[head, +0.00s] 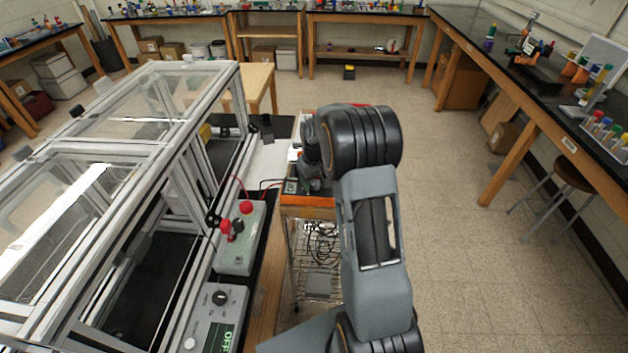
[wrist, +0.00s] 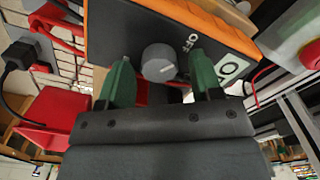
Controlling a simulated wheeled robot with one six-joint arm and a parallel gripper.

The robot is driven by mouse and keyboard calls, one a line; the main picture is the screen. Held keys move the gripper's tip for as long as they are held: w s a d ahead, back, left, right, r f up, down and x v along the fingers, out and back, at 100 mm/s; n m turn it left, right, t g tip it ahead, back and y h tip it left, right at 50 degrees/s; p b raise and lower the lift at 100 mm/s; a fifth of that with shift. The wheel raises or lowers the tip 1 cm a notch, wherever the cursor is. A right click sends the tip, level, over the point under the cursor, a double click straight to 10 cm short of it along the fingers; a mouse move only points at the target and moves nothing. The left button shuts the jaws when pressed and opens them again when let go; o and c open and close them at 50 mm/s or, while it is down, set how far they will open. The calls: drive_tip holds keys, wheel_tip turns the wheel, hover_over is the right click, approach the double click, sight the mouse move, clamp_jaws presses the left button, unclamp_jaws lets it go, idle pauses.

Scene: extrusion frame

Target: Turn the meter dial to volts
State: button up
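The meter (wrist: 115,30) is a dark box with an orange edge. In the head view its orange edge (head: 308,201) shows beside my arm. Its grey round dial (wrist: 159,63) has a small light mark on its face, pointing towards the right. The word OFF is printed to the right of the dial, and a pale green display (wrist: 230,68) lies beyond it. My gripper (wrist: 160,57) is open, with one green finger on each side of the dial. Gaps show between the fingers and the dial. In the head view my arm hides most of the meter and the gripper.
A pale green box (head: 236,250) with red and black terminals stands left of the meter. A grey box (head: 205,318) with a dark knob and a display reading OFF is in front of it. A metal frame enclosure (head: 172,120) fills the left.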

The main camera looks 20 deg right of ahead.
drive_tip(key=c, duration=0.9)
drive_tip(key=m+b, duration=0.2)
drive_tip(key=m, duration=0.3)
drive_tip(key=shift+d+f+m+b, duration=0.1)
drive_tip(key=shift+m+b, duration=0.2)
drive_tip(key=shift+m, duration=0.1)
drive_tip(key=m+b, duration=0.1)
drive_tip(key=m, duration=0.5)
drive_tip(key=o, duration=1)
drive_tip(key=shift+c, duration=0.2)
